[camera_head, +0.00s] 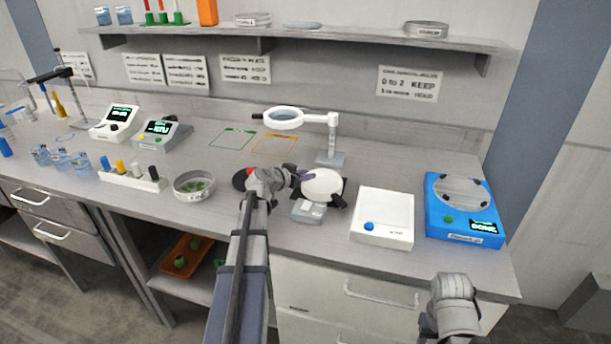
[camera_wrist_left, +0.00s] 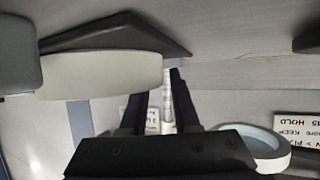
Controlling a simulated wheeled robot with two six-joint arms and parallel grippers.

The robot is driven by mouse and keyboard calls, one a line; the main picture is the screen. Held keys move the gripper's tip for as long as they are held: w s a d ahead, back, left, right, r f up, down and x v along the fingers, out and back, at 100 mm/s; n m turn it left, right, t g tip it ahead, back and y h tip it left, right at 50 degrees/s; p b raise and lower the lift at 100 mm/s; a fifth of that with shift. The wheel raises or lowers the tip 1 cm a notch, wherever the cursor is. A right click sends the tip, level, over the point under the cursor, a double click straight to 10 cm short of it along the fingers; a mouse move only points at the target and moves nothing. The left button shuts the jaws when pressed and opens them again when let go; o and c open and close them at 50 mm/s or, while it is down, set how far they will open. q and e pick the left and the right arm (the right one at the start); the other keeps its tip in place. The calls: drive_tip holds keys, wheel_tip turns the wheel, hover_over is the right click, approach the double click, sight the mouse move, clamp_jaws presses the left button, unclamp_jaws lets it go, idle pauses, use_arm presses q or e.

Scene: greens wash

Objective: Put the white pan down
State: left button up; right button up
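The white pan (camera_head: 323,187) is a round, pale disc right of centre on the bench, over a black plate (camera_head: 338,199). In the left wrist view the pan (camera_wrist_left: 95,75) is large, with one edge at my fingers. My left gripper (camera_head: 297,178) reaches the pan's left side. Its two dark fingers (camera_wrist_left: 160,100) show a gap between them, and the pan hides one fingertip. I cannot tell whether they clamp the rim, or whether the pan rests on the plate. My right gripper (camera_head: 448,312) is low at the right, in front of the bench, its fingers unclear.
A small grey device (camera_head: 309,211) stands in front of the pan. A white box (camera_head: 383,232) and a blue device (camera_head: 444,218) are to the right. A ring magnifier (camera_head: 284,119) stands behind. A bowl of greens (camera_head: 194,196) is to the left.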

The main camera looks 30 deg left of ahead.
use_arm(q)
drive_tip(key=shift+o, duration=0.4)
drive_tip(key=shift+r, duration=0.15)
drive_tip(key=shift+s+r+p, duration=0.25)
drive_tip(key=shift+s+p, duration=0.05)
drive_tip(key=shift+p, duration=0.05)
drive_tip(key=p+v, duration=0.4)
drive_tip(key=v, duration=0.6)
drive_tip(key=shift+s+a+r, duration=0.1)
drive_tip(key=shift+s, duration=0.05)
drive_tip(key=shift+s+a+r, duration=0.1)
drive_tip(key=shift+s, duration=0.35)
